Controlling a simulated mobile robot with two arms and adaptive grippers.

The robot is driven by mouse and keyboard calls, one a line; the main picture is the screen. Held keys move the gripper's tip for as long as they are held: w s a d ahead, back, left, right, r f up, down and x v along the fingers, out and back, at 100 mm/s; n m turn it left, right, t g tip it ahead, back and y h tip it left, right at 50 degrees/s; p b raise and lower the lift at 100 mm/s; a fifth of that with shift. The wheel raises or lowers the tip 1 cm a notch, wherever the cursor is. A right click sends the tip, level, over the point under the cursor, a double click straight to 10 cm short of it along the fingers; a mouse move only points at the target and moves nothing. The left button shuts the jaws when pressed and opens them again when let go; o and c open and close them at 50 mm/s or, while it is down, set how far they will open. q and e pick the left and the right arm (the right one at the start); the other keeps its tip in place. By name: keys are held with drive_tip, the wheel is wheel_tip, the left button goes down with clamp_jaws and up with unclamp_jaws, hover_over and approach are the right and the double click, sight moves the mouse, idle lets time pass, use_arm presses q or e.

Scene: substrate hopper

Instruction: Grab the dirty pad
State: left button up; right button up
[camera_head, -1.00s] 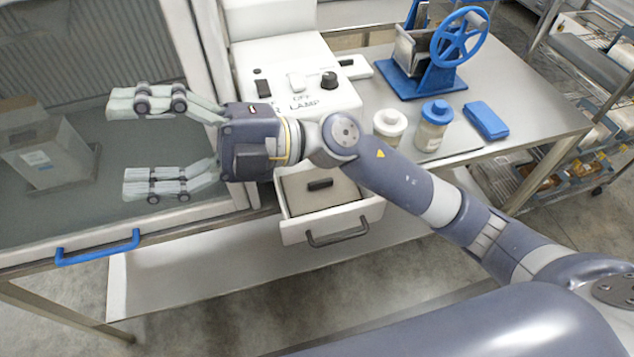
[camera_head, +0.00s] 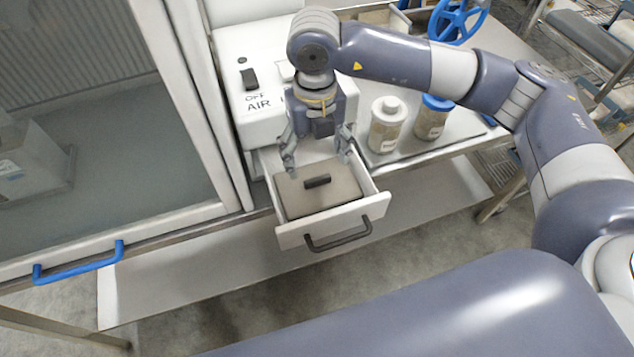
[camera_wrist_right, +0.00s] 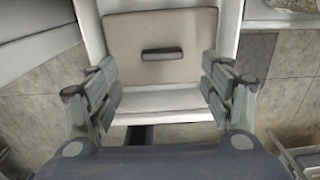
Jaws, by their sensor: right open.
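The dirty pad (camera_head: 335,196) is a flat grey-beige slab with a dark bar handle (camera_head: 317,181) on top. It lies in the open white drawer (camera_head: 294,236) below the white machine. My right gripper (camera_head: 317,160) is open and empty, pointing down over the back part of the drawer, with its fingers apart behind the handle. In the right wrist view the pad (camera_wrist_right: 190,32) and its handle (camera_wrist_right: 162,54) show beyond the open right gripper fingers (camera_wrist_right: 162,100), not between them. My left gripper is not in view.
The drawer has a dark front pull (camera_head: 338,238). Two jars, one white-lidded (camera_head: 387,125) and one blue-lidded (camera_head: 433,117), stand right of the drawer on the steel table. A glass-fronted cabinet (camera_head: 110,120) with a blue handle (camera_head: 80,262) is at left.

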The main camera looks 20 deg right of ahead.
sight(318, 178)
drive_tip(key=shift+f, duration=0.85)
drive_tip(key=f+p, duration=0.1)
drive_tip(key=f, duration=0.1)
drive_tip(key=f+p, duration=0.1)
drive_tip(key=f, duration=0.1)
drive_tip(key=shift+d+f+p, duration=0.1)
drive_tip(key=shift+d+p, duration=0.15)
drive_tip(key=shift+p, duration=0.05)
drive_tip(key=shift+f, duration=0.6)
drive_tip(key=c, duration=1.2)
